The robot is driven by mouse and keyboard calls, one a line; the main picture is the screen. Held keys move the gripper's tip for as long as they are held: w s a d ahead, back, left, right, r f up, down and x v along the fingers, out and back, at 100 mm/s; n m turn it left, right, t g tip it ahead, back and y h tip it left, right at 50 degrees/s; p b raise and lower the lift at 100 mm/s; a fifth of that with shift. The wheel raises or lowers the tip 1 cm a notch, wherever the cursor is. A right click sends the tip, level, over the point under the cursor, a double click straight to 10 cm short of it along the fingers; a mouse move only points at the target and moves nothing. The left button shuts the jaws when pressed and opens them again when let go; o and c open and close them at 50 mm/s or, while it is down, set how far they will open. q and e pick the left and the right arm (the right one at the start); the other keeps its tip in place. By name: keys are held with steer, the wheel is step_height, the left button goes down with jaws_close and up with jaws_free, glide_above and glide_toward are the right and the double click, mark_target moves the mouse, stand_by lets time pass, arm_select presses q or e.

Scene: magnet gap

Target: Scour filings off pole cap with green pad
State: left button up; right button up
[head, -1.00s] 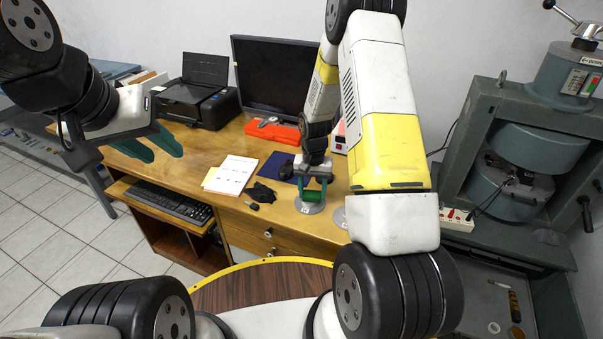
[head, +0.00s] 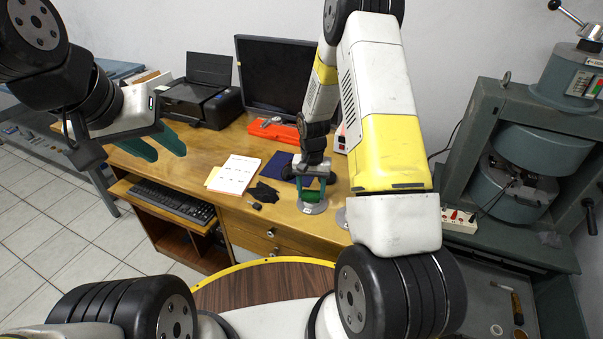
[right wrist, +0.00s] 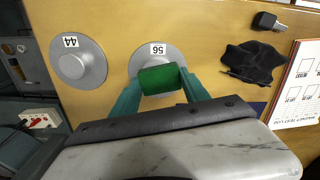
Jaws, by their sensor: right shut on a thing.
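The green pad (head: 312,196) is a dark green block, also in the right wrist view (right wrist: 158,80). My right gripper (head: 312,188) is shut on it, with a teal finger at each end (right wrist: 158,86). The pad is over the near part of a grey round pole cap (right wrist: 160,55) with a label like "56"; its rim shows under the gripper in the head view (head: 312,208). I cannot tell whether they touch. No filings can be made out. A second grey disc (right wrist: 78,62), labelled "44", lies beside it. My left gripper (head: 155,147) is open and empty, left of the desk's middle.
A large green-grey magnet (head: 540,155) stands at the right. A small black block (right wrist: 268,21) lies near the cloth.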

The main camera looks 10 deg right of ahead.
steer(key=shift+s+d, duration=0.25)
steer(key=shift+d, duration=0.4)
steer(key=shift+a, duration=0.15)
steer(key=shift+w+a, duration=0.35)
steer(key=shift+a, duration=0.4)
steer(key=shift+d, duration=0.1)
steer(key=shift+s+d, duration=0.35)
steer(key=shift+d, duration=0.45)
steer(key=shift+a, duration=0.15)
